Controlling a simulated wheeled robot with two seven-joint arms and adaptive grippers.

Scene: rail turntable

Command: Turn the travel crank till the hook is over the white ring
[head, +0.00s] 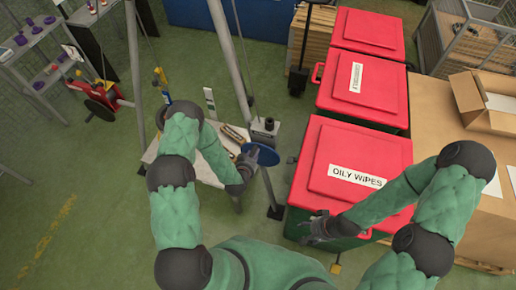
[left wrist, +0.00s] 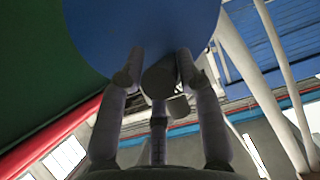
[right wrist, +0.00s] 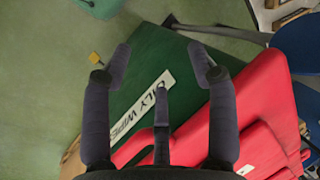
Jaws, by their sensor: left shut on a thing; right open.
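The travel crank shows as a blue disc (head: 266,153) on a grey leg of the frame in the head view. In the left wrist view, the blue disc (left wrist: 125,30) fills the top, and a dark crank handle (left wrist: 160,78) stands out from it. My left gripper (head: 246,166) is at the disc, with its fingers closed around the handle (left wrist: 158,68). My right gripper (head: 322,228) is open and empty beside the front red-lidded bin; it also shows in the right wrist view (right wrist: 159,55). I cannot make out the hook or the white ring.
Red-lidded bins stand in a row at right, the nearest marked OILY WIPES (head: 318,160). A cardboard box (head: 485,105) is further right. Grey frame legs (head: 232,55) rise by the crank. A pale bench (head: 205,172) is partly behind my left arm. Green floor (head: 90,210) is clear at left.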

